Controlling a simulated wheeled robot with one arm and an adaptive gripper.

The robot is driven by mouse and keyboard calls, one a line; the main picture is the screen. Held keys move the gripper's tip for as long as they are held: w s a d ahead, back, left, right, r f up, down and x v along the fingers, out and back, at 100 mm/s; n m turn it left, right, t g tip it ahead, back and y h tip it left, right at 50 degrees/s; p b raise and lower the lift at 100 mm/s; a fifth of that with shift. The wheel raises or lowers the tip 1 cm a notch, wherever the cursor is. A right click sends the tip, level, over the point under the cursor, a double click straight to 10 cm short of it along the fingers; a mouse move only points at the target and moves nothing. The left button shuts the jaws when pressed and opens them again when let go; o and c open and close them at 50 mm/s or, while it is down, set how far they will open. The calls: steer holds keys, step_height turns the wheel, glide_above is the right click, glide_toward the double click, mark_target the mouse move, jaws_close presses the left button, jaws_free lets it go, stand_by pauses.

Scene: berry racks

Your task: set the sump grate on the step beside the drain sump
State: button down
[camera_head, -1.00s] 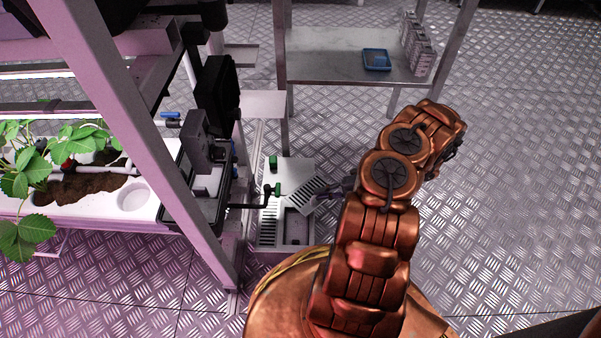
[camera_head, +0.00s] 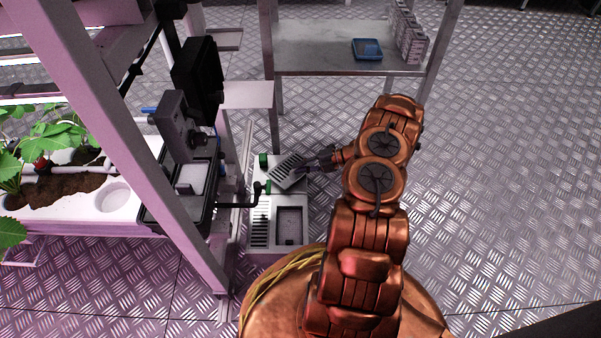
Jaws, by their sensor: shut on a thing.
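The sump grate (camera_head: 287,168) is a pale slotted plate. My gripper (camera_head: 308,170) is shut on its right side and holds it at a slant over the far part of the drain sump's pale housing. Whether the grate touches the surface below, I cannot tell. The drain sump (camera_head: 290,222) shows an open rectangular recess at the near right, with a small dark thing inside. Another slotted strip (camera_head: 260,222) lies along its left side. The step (camera_head: 299,188) seems to be the flat far part of the housing, mostly hidden under the grate and gripper.
A black pipe with a green fitting (camera_head: 266,187) reaches over the sump's left side. Another green part (camera_head: 263,160) stands at its far left corner. A rack post (camera_head: 150,160) rises at left. A metal table (camera_head: 320,45) with a blue tray (camera_head: 367,49) stands behind. Floor at right is clear.

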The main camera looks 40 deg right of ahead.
steer(key=shift+f, duration=0.8)
steer(key=shift+r, duration=0.1)
steer(key=c, duration=1.2)
jaws_free()
steer(key=p+v, duration=0.4)
steer(key=v, duration=0.8)
steer(key=shift+d, duration=0.1)
